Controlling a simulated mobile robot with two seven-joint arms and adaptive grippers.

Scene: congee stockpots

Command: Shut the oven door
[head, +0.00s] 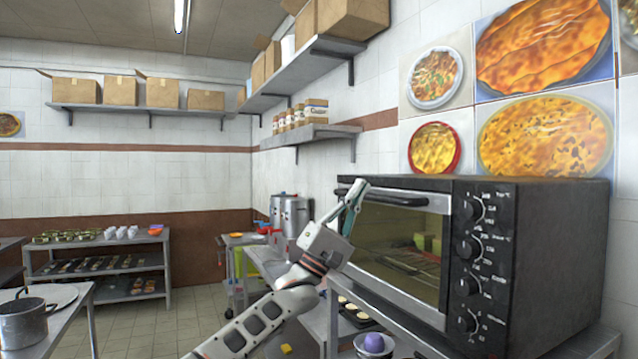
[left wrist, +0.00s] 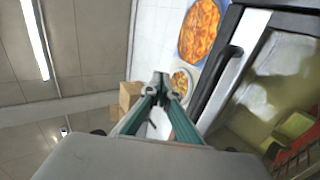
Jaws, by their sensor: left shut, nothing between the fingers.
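The black oven (head: 540,240) stands on a metal table at the right, with knobs on its front panel. Its glass oven door (head: 398,240) has a silver frame and stands upright against the front; I cannot tell whether a small gap remains. The black door handle (head: 395,198) runs along the door's top and also shows in the left wrist view (left wrist: 217,82). My left gripper (head: 356,192) is shut and empty, pointing up in front of the door's far upper corner. Its fingertips (left wrist: 161,82) show left of the handle in the wrist view. My right gripper is out of view.
A purple round thing (head: 374,343) and a dark tray (head: 356,314) sit below the oven front. Stockpots (head: 289,213) stand behind my left arm. Wall shelves (head: 318,132) with boxes hang above. The floor (head: 170,325) at the left is clear.

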